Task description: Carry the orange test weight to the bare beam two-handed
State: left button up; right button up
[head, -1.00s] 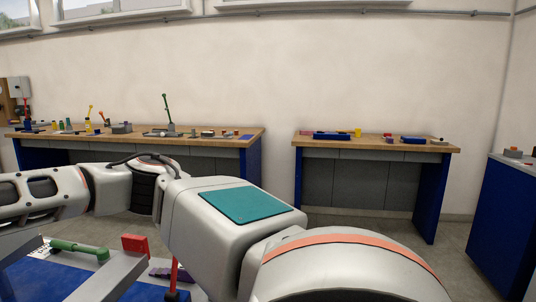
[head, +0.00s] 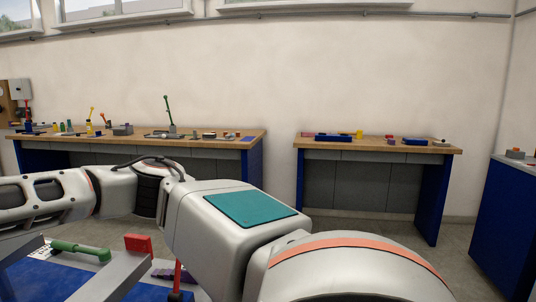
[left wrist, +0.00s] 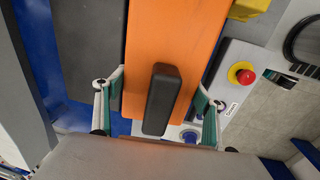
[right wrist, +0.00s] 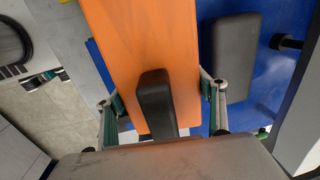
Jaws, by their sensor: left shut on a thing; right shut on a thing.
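The orange test weight (left wrist: 171,35) is a long block seen from close above in the left wrist view, with a black bar handle (left wrist: 161,100) near its end. My left gripper (left wrist: 158,92) has one finger on each side of this end. In the right wrist view the weight (right wrist: 142,35) shows another black handle (right wrist: 156,103). My right gripper (right wrist: 161,90) has its fingers on both sides there. Both grippers are shut on the weight. In the head view my arm covers the middle, and the weight is not seen. I cannot make out which part is the bare beam.
A red emergency button (left wrist: 246,76) sits on a pale panel beside the weight. A dark grey pad (right wrist: 236,55) lies on a blue surface. Two wooden-topped workbenches (head: 83,145) (head: 380,148) with tools stand along the wall. A blue cabinet (head: 500,225) stands at the right.

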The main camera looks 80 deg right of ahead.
pick_arm(q)
jog(key=shift+r, duration=0.2)
pick_arm(e)
jog(key=shift+r, duration=0.2)
pick_arm(q)
jog(key=o, duration=2.2)
jog(key=shift+f, duration=0.1)
jog(key=shift+s+f, duration=0.1)
jog(key=shift+f, duration=0.05)
pick_arm(e)
jog(key=o, duration=2.2)
jog(key=shift+s+f, duration=0.1)
jog(key=shift+f, duration=0.05)
pick_arm(q)
jog(key=shift+c, duration=0.9)
